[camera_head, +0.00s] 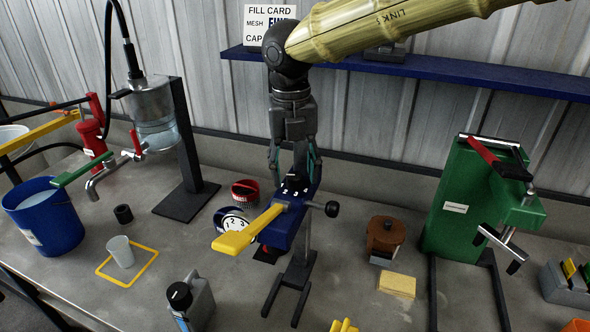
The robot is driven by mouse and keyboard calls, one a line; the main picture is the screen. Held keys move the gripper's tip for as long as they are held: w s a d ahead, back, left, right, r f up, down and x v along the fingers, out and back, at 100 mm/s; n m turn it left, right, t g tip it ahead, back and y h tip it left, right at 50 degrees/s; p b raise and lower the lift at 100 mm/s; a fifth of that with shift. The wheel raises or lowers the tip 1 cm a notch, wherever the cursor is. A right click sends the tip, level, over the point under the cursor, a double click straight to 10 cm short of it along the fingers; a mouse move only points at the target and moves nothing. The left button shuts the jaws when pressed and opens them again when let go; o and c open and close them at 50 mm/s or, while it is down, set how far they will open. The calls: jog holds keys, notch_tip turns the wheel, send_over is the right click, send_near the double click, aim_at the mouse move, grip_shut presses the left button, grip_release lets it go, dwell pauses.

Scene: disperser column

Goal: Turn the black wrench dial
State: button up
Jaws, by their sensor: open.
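A blue device (280,232) stands on a dark post and forked foot at the middle of the bench. On its top is a small black dial (294,182) with white marks around it. A yellow handle (248,231) extends from the device to the front left. A round black knob (332,209) sticks out on its right side. My gripper (295,170) points down from above, open, with its fingers on either side of the black dial. I cannot tell whether they touch it, and the fingers partly hide the device's back.
A round gauge (233,222) stands just left of the device. A green machine (471,202) stands at the right. A grey bottle (190,303) is at the front. A blue bucket (44,216) and metal vessel (153,112) are at the left. A blue shelf (470,76) runs behind.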

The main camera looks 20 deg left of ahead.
jog(key=shift+f, duration=0.6)
jog(key=c, duration=1)
